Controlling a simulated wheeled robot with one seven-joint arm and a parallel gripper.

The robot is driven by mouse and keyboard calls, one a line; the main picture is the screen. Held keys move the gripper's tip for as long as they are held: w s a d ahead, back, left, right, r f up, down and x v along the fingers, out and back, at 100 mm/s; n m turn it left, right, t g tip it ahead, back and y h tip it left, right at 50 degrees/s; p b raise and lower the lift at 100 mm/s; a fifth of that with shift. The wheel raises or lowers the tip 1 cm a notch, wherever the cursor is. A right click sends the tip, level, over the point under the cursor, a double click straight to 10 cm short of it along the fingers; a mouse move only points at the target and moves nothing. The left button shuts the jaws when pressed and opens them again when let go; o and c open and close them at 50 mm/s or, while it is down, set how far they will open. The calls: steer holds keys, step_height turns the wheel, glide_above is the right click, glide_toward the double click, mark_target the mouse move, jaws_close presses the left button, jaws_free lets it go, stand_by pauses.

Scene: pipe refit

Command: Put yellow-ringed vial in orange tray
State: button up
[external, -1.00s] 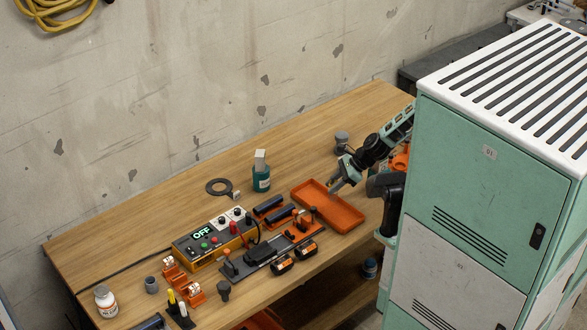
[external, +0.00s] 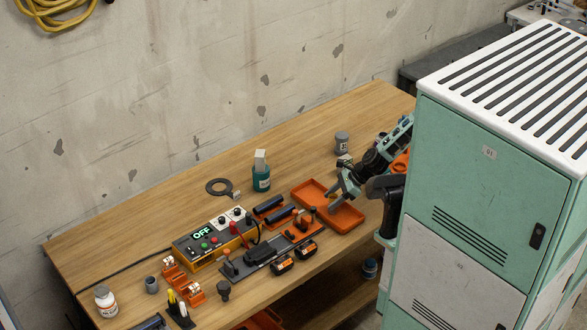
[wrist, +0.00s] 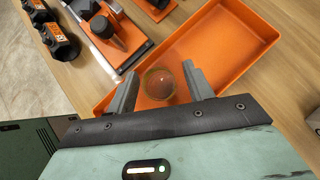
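The orange tray (external: 313,190) lies at the right part of the workbench and fills the upper middle of the wrist view (wrist: 265,45). My gripper (external: 331,208) reaches down into the tray area. In the wrist view, its two grey fingers (wrist: 163,72) stand on either side of a round, see-through vial top with a yellowish ring (wrist: 159,85). A gap shows between the vial and the right finger, so the fingers look open around it. The vial is over the tray's floor; whether it rests there is hard to tell. It cannot be made out in the external view.
Black and orange tools and holders (external: 283,263) lie left of and in front of the tray. A control box reading OFF (external: 208,239), a teal bottle (external: 261,180) and a grey jar (external: 341,143) stand on the bench. A tall green cabinet (external: 480,190) hides part of my arm.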

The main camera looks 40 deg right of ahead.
steer(key=shift+r, duration=0.2)
steer(key=p+v, duration=0.1)
steer(key=v, duration=1.1)
steer(key=s+a+n+g+h, duration=0.3)
steer(key=s+a+n+g, duration=0.35)
steer(key=a+n, duration=0.7)
steer(key=s+a+r+n+t+h, duration=0.1)
steer(key=s+a+r+n, duration=0.3)
steer(key=n, duration=0.5)
steer(key=s+a+r+n+h, duration=0.3)
steer(key=s+a+r+n, duration=0.1)
steer(key=s+n, duration=0.5)
steer(key=shift+a+r+t, duration=0.35)
steer(key=shift+a, duration=0.15)
